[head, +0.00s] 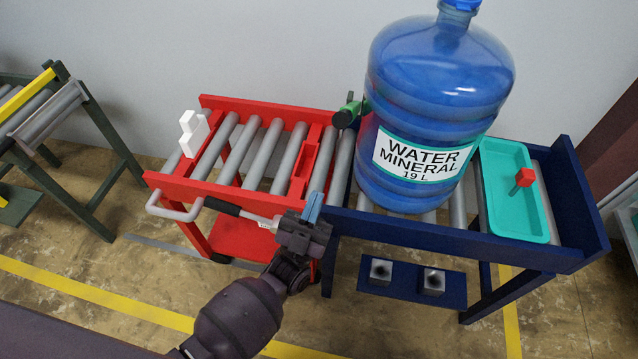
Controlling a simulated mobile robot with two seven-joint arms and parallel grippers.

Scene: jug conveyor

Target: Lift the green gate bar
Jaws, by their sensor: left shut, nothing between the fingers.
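The green gate bar (350,108) shows as a short green piece with a dark round end, at the back where the red roller cart meets the blue roller stand. The rest of it is hidden behind the big blue water jug (440,90), which stands upright on the blue stand's rollers. My left gripper (313,203) is shut and empty at the front of the same junction, nearer to me than the bar and apart from it. My right gripper is not in view.
The red cart (325,163) has bare rollers, a white stepped piece (193,133) and a black-handled lever (222,206) at its front. A teal tray (513,225) with a red-topped tool (524,178) sits right of the jug on the blue stand (420,236).

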